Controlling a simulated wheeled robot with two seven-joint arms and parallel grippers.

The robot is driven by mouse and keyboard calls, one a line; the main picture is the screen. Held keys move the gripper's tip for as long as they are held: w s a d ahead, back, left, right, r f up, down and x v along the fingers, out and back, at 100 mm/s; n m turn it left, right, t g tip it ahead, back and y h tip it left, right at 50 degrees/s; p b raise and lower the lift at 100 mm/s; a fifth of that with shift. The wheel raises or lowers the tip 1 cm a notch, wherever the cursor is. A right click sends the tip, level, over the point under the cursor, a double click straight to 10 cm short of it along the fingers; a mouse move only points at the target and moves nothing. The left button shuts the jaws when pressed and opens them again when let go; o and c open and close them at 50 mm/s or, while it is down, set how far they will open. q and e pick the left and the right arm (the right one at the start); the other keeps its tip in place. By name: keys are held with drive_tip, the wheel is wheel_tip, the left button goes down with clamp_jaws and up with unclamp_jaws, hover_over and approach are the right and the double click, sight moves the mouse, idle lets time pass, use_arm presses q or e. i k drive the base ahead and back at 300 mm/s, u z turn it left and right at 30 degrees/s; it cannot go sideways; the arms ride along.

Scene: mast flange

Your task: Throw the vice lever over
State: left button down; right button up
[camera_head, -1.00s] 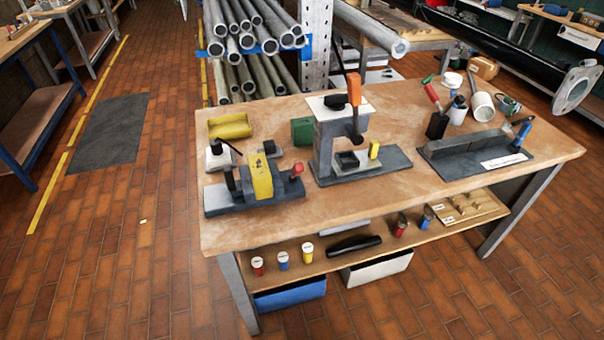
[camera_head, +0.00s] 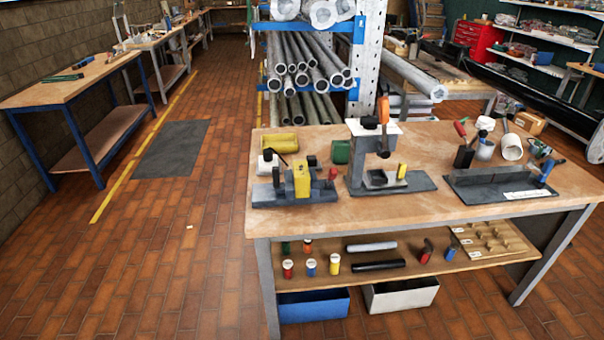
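On the workbench (camera_head: 420,208) at the right stands a grey vice-like fixture (camera_head: 270,195) with a yellow block (camera_head: 301,180). I cannot tell for certain which one is the vice. Neither gripper is in view.
Behind the bench is a rack of steel pipes (camera_head: 308,75). The shelf below holds several coloured cans and a black bar (camera_head: 378,266); blue (camera_head: 313,305) and white bins (camera_head: 400,296) sit beneath. The brick floor left of the bench is clear, with a grey mat (camera_head: 172,149).

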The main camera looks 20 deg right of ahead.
sight(333, 172)
drive_tip(key=u, duration=0.15)
drive_tip(key=i, duration=1.35)
drive_tip(key=z, duration=0.9)
